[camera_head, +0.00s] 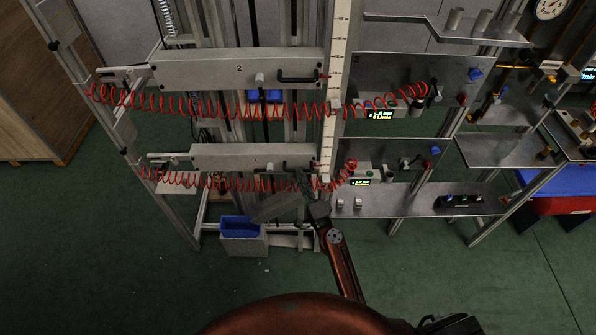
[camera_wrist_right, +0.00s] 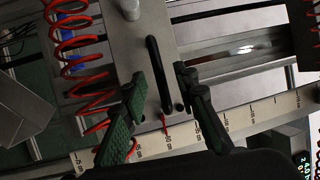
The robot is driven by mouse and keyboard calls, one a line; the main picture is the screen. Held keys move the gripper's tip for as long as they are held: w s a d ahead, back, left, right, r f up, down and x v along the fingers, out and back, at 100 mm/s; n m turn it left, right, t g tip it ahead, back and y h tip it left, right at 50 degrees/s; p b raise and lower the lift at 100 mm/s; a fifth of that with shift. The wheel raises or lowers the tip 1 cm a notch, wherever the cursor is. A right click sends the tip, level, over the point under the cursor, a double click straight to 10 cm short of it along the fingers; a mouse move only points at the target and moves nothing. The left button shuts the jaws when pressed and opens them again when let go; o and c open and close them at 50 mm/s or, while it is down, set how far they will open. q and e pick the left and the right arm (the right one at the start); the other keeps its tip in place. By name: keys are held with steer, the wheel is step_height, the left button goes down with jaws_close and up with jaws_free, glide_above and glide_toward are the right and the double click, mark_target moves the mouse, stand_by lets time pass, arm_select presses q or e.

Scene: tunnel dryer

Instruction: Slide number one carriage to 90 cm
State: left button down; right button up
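The number one carriage (camera_head: 225,154) is the lower long grey plate on the vertical rails, below the similar number two carriage (camera_head: 220,70). Its black bar handle (camera_wrist_right: 158,70) is at its right end, beside a red pointer (camera_wrist_right: 164,123) at the pale scale (camera_wrist_right: 200,131). The scale also stands upright in the head view (camera_head: 334,85); its figures are too small to read surely. My right gripper (camera_head: 303,180) is at this handle. In the right wrist view its green-padded fingers (camera_wrist_right: 160,80) are apart, one on each side of the handle, with gaps visible. My left gripper is out of view.
Red coiled hoses (camera_head: 215,108) hang along both carriages. A shelf (camera_head: 410,200) with small fittings is right of the scale. A grey box with a blue bin (camera_head: 240,227) stands below the carriage. Green floor lies open in front.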

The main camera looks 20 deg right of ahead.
steer(key=v, duration=0.8)
steer(key=shift+s+d, duration=0.1)
steer(key=shift+s, duration=0.05)
steer(key=s+f+n+g, duration=0.3)
steer(key=s+f, duration=0.2)
steer(key=f, duration=0.8)
steer(key=s+d+f+n+g, duration=0.1)
steer(key=s+f+n+g, duration=0.15)
steer(key=s+f, duration=0.7)
steer(key=s+f+n+g, duration=0.2)
steer(key=f+g, duration=0.2)
steer(key=f, duration=1.2)
steer(key=s+d+f+n+g+h, duration=0.1)
steer(key=s+d+f+n+g, duration=0.15)
steer(key=s+f, duration=0.55)
steer(key=s+d+f+n+g, duration=0.25)
steer(key=s+f, duration=0.35)
steer(key=s, duration=0.5)
steer(key=s+d+f+n+g, duration=0.2)
steer(key=s+d, duration=0.1)
steer(key=s, duration=0.7)
steer(key=s+d+f+n+g+h, duration=0.1)
steer(key=s+d+f+n+g, duration=0.1)
steer(key=s, duration=0.8)
steer(key=shift+d+f+n+h, duration=0.3)
steer(key=shift+d+f+n, duration=0.15)
steer(key=shift+d+f, duration=0.4)
